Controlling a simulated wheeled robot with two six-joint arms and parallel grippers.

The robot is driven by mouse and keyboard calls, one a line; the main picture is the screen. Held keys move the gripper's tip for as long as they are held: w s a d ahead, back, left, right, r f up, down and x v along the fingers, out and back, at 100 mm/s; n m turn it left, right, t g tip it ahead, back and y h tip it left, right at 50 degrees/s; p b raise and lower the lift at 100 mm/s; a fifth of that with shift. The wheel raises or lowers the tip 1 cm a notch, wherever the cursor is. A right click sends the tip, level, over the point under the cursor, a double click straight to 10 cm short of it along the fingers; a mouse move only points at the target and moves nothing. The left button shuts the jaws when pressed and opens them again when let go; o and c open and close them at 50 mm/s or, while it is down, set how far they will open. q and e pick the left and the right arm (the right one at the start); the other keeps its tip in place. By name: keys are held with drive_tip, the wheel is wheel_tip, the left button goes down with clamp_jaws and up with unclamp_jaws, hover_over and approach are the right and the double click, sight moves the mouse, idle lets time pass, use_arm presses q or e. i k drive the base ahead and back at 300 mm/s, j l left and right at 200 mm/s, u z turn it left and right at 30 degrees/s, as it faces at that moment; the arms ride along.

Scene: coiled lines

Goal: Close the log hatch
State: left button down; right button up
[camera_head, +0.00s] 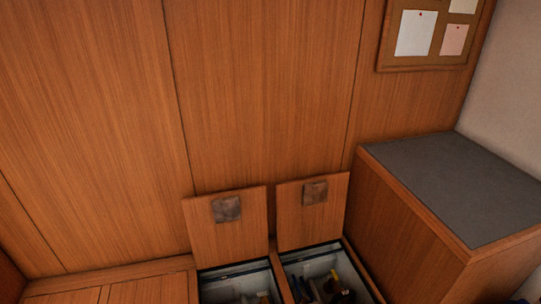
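Two wooden hatch lids stand raised against the wood-panelled wall at the bottom middle, each with a dark square plate. The left hatch lid (241,239) is upright behind an open compartment (208,290). The right hatch lid (296,230) is upright behind a second open compartment (295,270). Both compartments have pale inner walls and dark rims, and their front parts are cut off by the frame. I cannot tell which lid is the log hatch. Neither of my grippers shows in this view.
Small items lie in both compartments, too cut off to name surely. A wooden bench top (150,287) is at the lower left. A wooden cabinet with a grey top (450,185) stands at the right. A pinboard with papers (425,64) hangs above it.

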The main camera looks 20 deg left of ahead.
sight(231, 228)
drive_tip(key=k+l+u, duration=0.1)
drive_tip(key=u, duration=0.25)
drive_tip(key=k+u, duration=0.2)
drive_tip(key=u, duration=0.15)
drive_tip(key=k+u, duration=0.15)
drive_tip(key=u, duration=0.25)
